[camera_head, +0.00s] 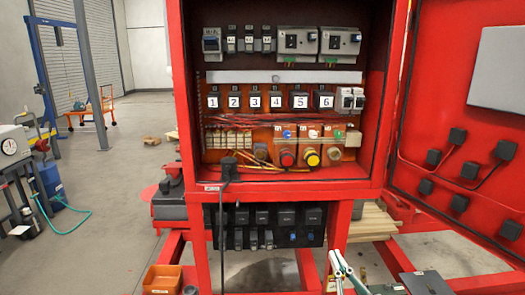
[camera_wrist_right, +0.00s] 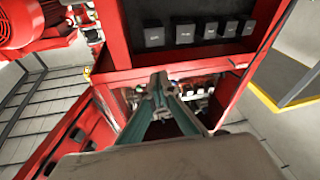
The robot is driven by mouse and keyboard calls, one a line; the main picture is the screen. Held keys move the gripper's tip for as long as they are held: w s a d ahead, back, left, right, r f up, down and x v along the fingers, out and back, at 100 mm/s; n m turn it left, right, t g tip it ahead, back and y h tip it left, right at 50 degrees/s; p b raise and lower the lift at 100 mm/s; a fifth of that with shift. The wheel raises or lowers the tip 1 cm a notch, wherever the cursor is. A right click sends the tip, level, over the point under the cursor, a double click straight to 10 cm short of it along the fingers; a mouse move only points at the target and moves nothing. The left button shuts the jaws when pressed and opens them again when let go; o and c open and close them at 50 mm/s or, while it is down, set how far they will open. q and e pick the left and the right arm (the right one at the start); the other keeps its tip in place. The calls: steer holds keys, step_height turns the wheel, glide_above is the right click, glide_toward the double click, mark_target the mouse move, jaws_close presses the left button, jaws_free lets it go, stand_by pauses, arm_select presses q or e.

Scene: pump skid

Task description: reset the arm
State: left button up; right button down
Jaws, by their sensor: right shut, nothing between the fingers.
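My right gripper (camera_head: 338,256) shows at the bottom edge of the head view, low in front of the red frame and below the open cabinet. In the right wrist view its fingers (camera_wrist_right: 160,82) meet at the tips with nothing between them. The red control cabinet (camera_head: 376,150) stands open in the middle, with numbered switches 1 to 6, cables and several round buttons inside. The gripper is apart from these. In the wrist view the cabinet's red structure fills much of the picture, at a tilted angle. My left gripper is not in view.
The open cabinet door (camera_head: 450,105) reaches out on the right. A black panel of sockets (camera_head: 265,226) sits under the cabinet. An orange bin (camera_head: 162,279) stands at the lower left. A gauge unit (camera_head: 12,150) and a blue drum (camera_head: 52,182) are far left, with open floor between.

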steer(key=s+d+f+g, duration=0.1)
steer(key=s+f+g, duration=0.3)
steer(key=s+f, duration=0.8)
steer(key=s+f+g+h, duration=0.1)
steer(key=s+f+g, duration=0.4)
steer(key=s+f, duration=0.7)
step_height(320, 180, down, 7)
steer(key=shift+d+f+g+h, duration=0.1)
steer(key=shift+d+g+h, duration=0.2)
steer(key=shift+d, duration=0.05)
steer(key=shift+w, duration=0.1)
